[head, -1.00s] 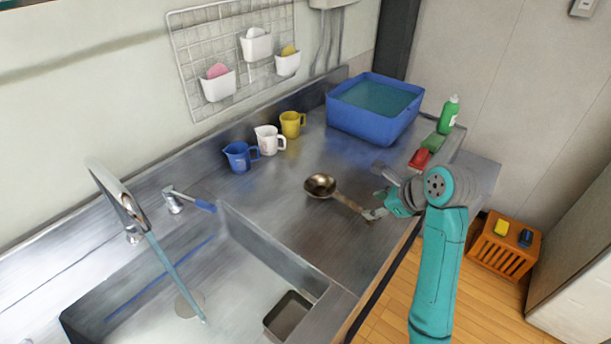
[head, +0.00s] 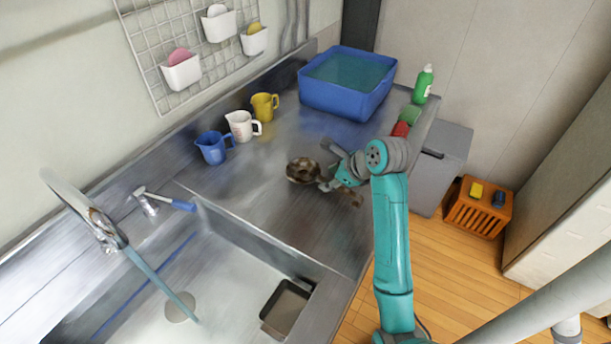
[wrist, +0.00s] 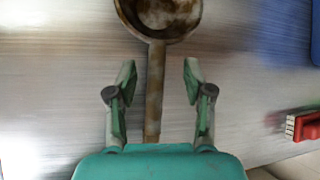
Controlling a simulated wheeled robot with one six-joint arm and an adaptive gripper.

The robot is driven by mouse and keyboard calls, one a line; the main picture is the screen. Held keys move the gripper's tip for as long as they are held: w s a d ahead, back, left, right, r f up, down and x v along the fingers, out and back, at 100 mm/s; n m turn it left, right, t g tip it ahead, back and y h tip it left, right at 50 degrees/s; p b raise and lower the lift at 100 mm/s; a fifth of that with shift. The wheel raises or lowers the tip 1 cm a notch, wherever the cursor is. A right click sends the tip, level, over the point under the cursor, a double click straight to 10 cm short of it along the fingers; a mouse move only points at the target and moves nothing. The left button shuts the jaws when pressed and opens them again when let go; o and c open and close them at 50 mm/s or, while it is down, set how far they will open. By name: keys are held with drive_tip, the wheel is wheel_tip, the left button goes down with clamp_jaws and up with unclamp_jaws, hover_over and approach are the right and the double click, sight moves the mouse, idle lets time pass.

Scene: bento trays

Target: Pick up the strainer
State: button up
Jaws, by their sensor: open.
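The strainer (head: 303,170) is a brownish metal bowl with a long handle, lying on the steel counter right of the sink. In the wrist view its bowl (wrist: 160,14) is at the top, cut off by the frame edge, and its handle (wrist: 154,92) runs down between my fingers. My gripper (head: 328,167) is over the handle in the head view, partly hiding it. In the wrist view my gripper (wrist: 158,80) is open, with one finger on each side of the handle and a gap on both sides.
Blue, white and yellow jugs (head: 264,106) stand along the wall. A blue tub (head: 341,106) of water stands behind. A red brush (head: 401,129) and a green bottle (head: 423,84) are at the right edge. The sink (head: 222,262) with running water is at the left front.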

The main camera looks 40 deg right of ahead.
sight(326, 180)
drive_tip(key=shift+x, duration=1.95)
drive_tip(key=shift+a, duration=0.15)
clamp_jaws()
